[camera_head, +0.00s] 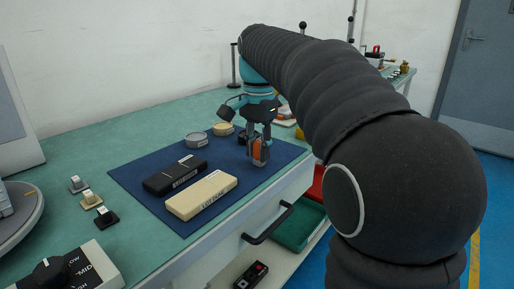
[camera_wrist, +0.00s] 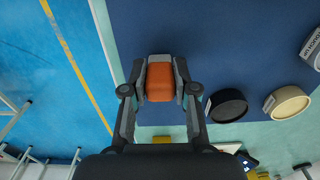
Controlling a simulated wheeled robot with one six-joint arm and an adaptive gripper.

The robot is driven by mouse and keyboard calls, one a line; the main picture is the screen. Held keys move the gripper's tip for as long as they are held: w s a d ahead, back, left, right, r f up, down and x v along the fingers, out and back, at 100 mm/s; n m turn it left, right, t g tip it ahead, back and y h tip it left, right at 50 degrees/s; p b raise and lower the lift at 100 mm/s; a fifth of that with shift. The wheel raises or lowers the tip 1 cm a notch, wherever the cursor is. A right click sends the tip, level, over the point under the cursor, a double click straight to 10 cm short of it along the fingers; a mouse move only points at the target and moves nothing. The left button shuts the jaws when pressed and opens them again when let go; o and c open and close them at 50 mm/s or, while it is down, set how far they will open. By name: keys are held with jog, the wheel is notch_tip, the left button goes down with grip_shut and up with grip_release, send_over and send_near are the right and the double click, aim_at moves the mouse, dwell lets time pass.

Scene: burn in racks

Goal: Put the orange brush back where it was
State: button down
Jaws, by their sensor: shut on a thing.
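The orange brush (camera_wrist: 160,82) is held between the two fingers of my gripper (camera_wrist: 160,75) in the wrist view. In the head view the orange brush (camera_head: 257,150) shows as a small upright orange block between the fingertips. My gripper (camera_head: 259,152) points down over the right part of the blue mat (camera_head: 150,207). Whether the brush touches the mat cannot be told. No spot marked for the brush can be made out.
A dark round tin (camera_wrist: 226,105) stands near my gripper. Small switches (camera_head: 92,199) and a dial box (camera_head: 75,270) stand left.

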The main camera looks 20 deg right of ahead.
aim_at(259, 144)
jog(key=c, duration=0.9)
grip_release()
notch_tip(259, 144, up, 12)
jog(key=p, duration=0.1)
jog(key=shift+s, duration=0.1)
jog(key=s+f+n+t, duration=0.5)
jog(key=s+f+n, duration=0.5)
jog(key=s+f, duration=1.2)
notch_tip(259, 144, down, 3)
jog(key=shift+s+r+n+t, duration=0.1)
jog(key=shift+s+n+t, duration=0.2)
jog(key=shift+n, duration=0.1)
